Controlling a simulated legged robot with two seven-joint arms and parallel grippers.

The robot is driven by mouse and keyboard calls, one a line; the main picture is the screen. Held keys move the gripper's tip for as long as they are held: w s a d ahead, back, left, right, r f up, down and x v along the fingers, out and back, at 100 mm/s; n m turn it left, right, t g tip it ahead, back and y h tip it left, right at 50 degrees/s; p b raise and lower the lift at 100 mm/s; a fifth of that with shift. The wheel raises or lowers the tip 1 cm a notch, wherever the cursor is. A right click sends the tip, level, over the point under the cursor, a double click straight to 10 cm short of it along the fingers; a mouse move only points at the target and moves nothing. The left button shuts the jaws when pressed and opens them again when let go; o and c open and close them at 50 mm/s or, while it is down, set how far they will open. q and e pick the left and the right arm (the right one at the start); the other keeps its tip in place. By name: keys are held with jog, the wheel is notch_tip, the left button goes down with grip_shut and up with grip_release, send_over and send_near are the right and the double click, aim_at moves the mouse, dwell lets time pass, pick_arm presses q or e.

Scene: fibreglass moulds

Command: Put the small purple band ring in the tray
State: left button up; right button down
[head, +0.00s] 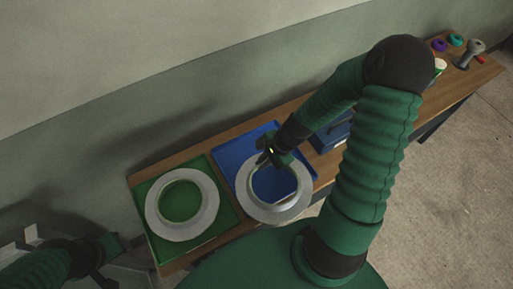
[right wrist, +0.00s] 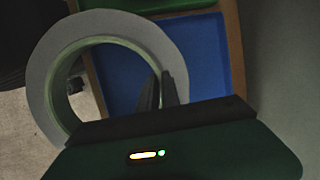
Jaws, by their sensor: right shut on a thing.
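A small purple ring (head: 438,45) lies at the far right end of the bench. A blue tray (head: 238,150) is on the bench, and it also shows in the right wrist view (right wrist: 215,65). My right gripper (head: 264,160) is shut on the rim of a large grey ring (head: 272,212) over this tray. In the right wrist view the fingers (right wrist: 157,92) meet the rim of the grey ring (right wrist: 62,45). Whether this ring touches the tray is unclear. A green tray (head: 212,238) holds another large grey ring (head: 200,225). My left gripper (head: 100,278) is dark at the lower left.
A blue box (head: 328,137) stands right of the blue tray, partly behind my right arm. Near the purple ring are a teal ring (head: 456,40), a grey tool-like object (head: 469,52) and a small red object (head: 480,59). A wall runs behind the bench (head: 440,93).

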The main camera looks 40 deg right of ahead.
jog(key=w+d+f+p, duration=0.1)
jog(key=w, duration=0.1)
jog(key=w+d+f+p, duration=0.1)
jog(key=w, duration=0.2)
jog(key=w+d+f+p, duration=0.1)
jog(key=w+f, duration=0.1)
jog(key=w, duration=0.1)
jog(key=shift+w+d, duration=0.1)
jog(key=shift+d, duration=0.3)
jog(key=shift+f, duration=0.15)
pick_arm(q)
jog(key=v, duration=0.3)
jog(key=shift+w+d+r, duration=0.15)
jog(key=shift+w+r, duration=0.05)
jog(key=shift+r, duration=0.15)
pick_arm(e)
jog(key=shift+d, duration=0.1)
jog(key=c, duration=1.9)
grip_release()
jog(key=o, duration=0.3)
jog(key=shift+d, duration=0.1)
pick_arm(q)
jog(key=shift+d, duration=0.15)
pick_arm(e)
jog(key=shift+o, duration=0.2)
